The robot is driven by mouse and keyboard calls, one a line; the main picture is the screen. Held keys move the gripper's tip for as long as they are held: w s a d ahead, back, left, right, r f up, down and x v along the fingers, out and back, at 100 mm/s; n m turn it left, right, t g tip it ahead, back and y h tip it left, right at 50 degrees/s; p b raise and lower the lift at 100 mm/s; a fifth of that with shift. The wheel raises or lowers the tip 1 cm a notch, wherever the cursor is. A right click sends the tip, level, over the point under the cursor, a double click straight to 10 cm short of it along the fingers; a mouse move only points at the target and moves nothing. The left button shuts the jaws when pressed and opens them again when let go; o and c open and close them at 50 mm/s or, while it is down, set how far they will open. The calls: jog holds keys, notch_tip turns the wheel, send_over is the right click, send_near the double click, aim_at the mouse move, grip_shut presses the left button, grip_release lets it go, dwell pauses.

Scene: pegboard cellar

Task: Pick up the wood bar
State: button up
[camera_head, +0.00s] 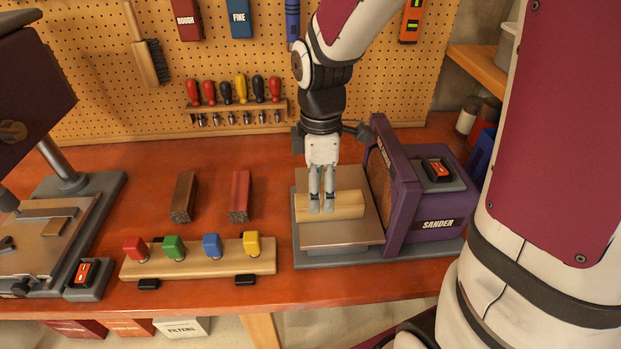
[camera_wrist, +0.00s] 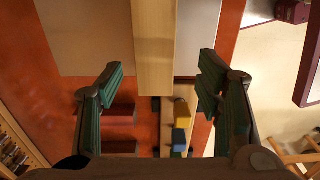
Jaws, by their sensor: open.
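The wood bar (camera_head: 346,205) is a pale, plain block lying flat across the metal table (camera_head: 325,236) of the purple sander. My gripper (camera_head: 321,208) points down over the bar's left half, its fingertips at the bar in the head view. In the wrist view the bar (camera_wrist: 155,45) runs from the top edge to mid-picture, where its end shows. My open gripper (camera_wrist: 160,82) has one finger on each side of the bar's line, with visible gaps. Nothing is held. Whether the fingertips are above the bar or level with it is hard to tell.
The sander (camera_head: 425,190) rises close on the right. A dark brown bar (camera_head: 183,197) and a red bar (camera_head: 240,196) lie to the left. A wooden rack (camera_head: 200,263) with coloured knobs stands in front. The pegboard (camera_head: 345,120) is behind.

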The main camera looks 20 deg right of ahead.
jog(key=shift+w+f, duration=0.15)
jog(key=shift+f, duration=1.25)
jog(key=shift+w+f, duration=0.1)
jog(key=shift+f, duration=1.25)
grip_shut()
jog(key=shift+r, duration=0.1)
jog(key=shift+r, duration=0.8)
jog(key=shift+s+r, duration=0.15)
jog(key=shift+r, duration=0.35)
jog(key=shift+s+r, duration=0.15)
jog(key=shift+r, duration=0.35)
jog(key=s+r+p, duration=0.1)
jog(key=s+p, duration=0.3)
jog(key=s, duration=0.7)
jog(key=shift+a+r, duration=0.15)
jog(key=shift+a, duration=0.1)
